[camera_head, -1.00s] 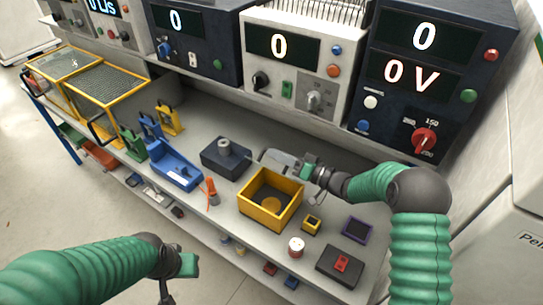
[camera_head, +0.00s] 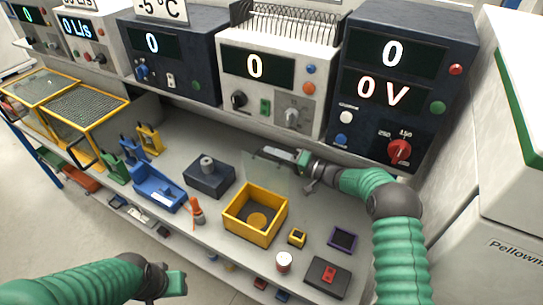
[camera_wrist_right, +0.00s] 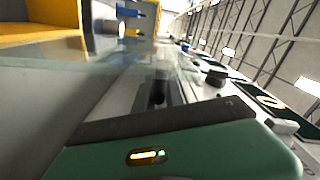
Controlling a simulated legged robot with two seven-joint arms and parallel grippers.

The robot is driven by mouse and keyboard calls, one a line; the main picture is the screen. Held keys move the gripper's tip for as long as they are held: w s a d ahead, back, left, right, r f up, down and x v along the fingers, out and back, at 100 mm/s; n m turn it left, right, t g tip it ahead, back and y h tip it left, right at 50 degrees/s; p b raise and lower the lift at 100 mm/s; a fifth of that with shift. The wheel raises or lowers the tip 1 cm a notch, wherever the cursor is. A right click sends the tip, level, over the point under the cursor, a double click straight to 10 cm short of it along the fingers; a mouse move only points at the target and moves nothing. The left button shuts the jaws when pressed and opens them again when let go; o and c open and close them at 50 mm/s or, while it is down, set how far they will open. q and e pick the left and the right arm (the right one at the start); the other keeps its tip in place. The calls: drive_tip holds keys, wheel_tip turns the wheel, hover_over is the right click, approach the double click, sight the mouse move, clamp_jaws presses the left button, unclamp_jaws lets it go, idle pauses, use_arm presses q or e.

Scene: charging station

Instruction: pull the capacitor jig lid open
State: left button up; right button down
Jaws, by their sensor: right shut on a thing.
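The capacitor jig is an open-topped yellow box (camera_head: 238,227) on the bench, with a tan disc (camera_head: 258,220) inside. Its clear lid (camera_head: 262,178) stands raised behind the box, faint against the grey bench, with a light grey bar along its top edge. My right gripper (camera_head: 301,160) is shut on the lid at that top edge, right of its middle. In the right wrist view the glassy lid (camera_wrist_right: 75,85) runs beside my green finger, with the yellow box at upper left. My left gripper (camera_head: 177,284) is low at left, away from the jig; its jaw gap is unclear.
A dark block with a grey cylinder (camera_head: 208,180) stands left of the jig. A blue tray (camera_head: 158,190), an orange-handled tool (camera_head: 197,212), a small yellow box (camera_head: 297,237) and a white spool (camera_head: 284,261) are nearby. Instruments with displays (camera_head: 270,68) line the shelf behind.

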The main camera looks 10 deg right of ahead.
drive_tip(key=shift+f, duration=0.35)
drive_tip(key=c, duration=1.5)
unclamp_jaws()
drive_tip(key=shift+w+d, duration=0.1)
drive_tip(key=shift+w, duration=0.05)
drive_tip(key=shift+r, duration=0.2)
